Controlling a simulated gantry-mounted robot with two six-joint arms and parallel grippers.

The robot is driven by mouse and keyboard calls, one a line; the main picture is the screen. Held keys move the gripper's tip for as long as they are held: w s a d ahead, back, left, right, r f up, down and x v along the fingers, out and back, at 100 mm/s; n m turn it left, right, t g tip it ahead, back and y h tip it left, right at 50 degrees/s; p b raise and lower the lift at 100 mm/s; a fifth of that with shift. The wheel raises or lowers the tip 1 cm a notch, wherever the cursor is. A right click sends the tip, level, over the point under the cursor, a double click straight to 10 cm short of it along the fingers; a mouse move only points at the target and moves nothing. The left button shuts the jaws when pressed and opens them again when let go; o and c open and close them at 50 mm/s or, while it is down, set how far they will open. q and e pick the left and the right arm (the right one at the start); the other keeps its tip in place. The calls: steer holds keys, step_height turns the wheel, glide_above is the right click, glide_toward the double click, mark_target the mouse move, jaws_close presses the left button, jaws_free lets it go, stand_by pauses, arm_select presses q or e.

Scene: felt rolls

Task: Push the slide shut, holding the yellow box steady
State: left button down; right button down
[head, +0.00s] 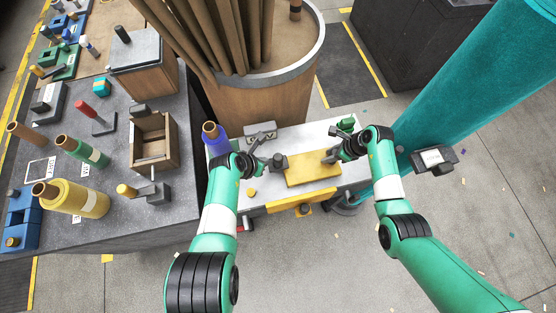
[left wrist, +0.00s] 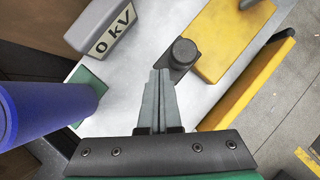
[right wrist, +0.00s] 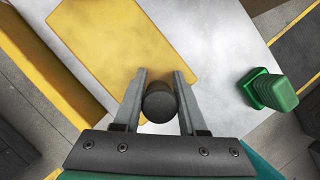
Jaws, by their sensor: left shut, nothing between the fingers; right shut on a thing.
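The yellow box (head: 313,168) lies flat on the white table top (head: 310,134). At its left end is the slide, a dark grey strip with an upright round knob (left wrist: 183,52); how far it sticks out is hard to tell. My left gripper (head: 275,158) is shut and empty, its fingertips (left wrist: 160,75) just left of the knob; I cannot tell if they touch it. My right gripper (head: 332,157) is shut on a dark round knob (right wrist: 160,103) at the box's right end. The box's yellow top (right wrist: 120,40) shows in the right wrist view.
A blue roll (head: 215,140) and a grey "0 kV" block (left wrist: 105,25) stand near my left gripper. A green stepped object (right wrist: 270,90) stands beside my right gripper. A yellow bar (head: 290,203) runs along the table's front. A large wooden drum (head: 260,105) stands behind.

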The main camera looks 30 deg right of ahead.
arm_select(q)
steer(key=shift+r, duration=0.1)
step_height(320, 180, up, 9)
step_height(320, 180, down, 9)
steer(key=shift+a, duration=0.3)
stand_by(0.6)
steer(key=shift+w, duration=0.1)
steer(key=shift+a, duration=0.1)
stand_by(1.9)
steer(key=shift+r, duration=1.65)
steer(key=shift+r, duration=0.1)
